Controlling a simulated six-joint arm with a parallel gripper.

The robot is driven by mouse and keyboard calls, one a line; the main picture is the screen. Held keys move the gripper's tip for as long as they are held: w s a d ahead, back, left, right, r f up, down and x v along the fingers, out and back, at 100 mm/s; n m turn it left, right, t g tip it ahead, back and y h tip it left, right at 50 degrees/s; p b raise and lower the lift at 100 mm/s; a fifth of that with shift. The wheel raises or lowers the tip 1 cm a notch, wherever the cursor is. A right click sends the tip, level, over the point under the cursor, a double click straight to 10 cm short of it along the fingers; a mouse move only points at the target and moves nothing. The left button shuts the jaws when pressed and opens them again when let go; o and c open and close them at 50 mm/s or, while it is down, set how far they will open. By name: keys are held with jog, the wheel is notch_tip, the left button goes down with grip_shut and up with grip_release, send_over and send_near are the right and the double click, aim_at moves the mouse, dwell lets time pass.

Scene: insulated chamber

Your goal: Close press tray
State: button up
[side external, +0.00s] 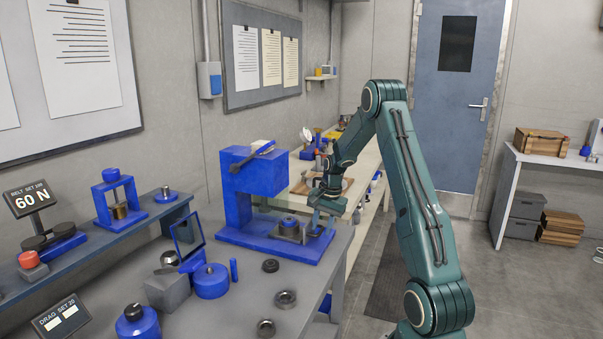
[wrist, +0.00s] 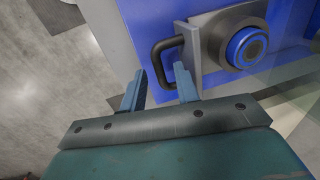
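The blue press (side external: 252,180) stands on the grey bench. Its grey tray (side external: 291,232) sits out at the front of the press base and carries a round blue-and-grey part (side external: 289,222). In the wrist view the tray (wrist: 192,50) has a dark loop handle (wrist: 155,58) on its left side, and the round part (wrist: 247,47) lies on it. My gripper (wrist: 158,72) is open and empty. Its fingertips appear on either side of the handle's outer bar; whether they are at its depth I cannot tell. In the side view my gripper (side external: 322,212) is beside the tray's right side.
A clear panel (wrist: 295,85) shows at the wrist view's right. Loose dark rings (side external: 286,299), a blue round container (side external: 211,281) and a grey block (side external: 168,291) stand on the bench in front of the press. The bench's right edge is near my gripper.

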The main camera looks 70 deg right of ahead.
aim_at(309, 221)
grip_shut()
jog(key=shift+w, duration=2.3)
jog(key=shift+o, duration=0.6)
grip_release()
jog(key=shift+r, duration=0.15)
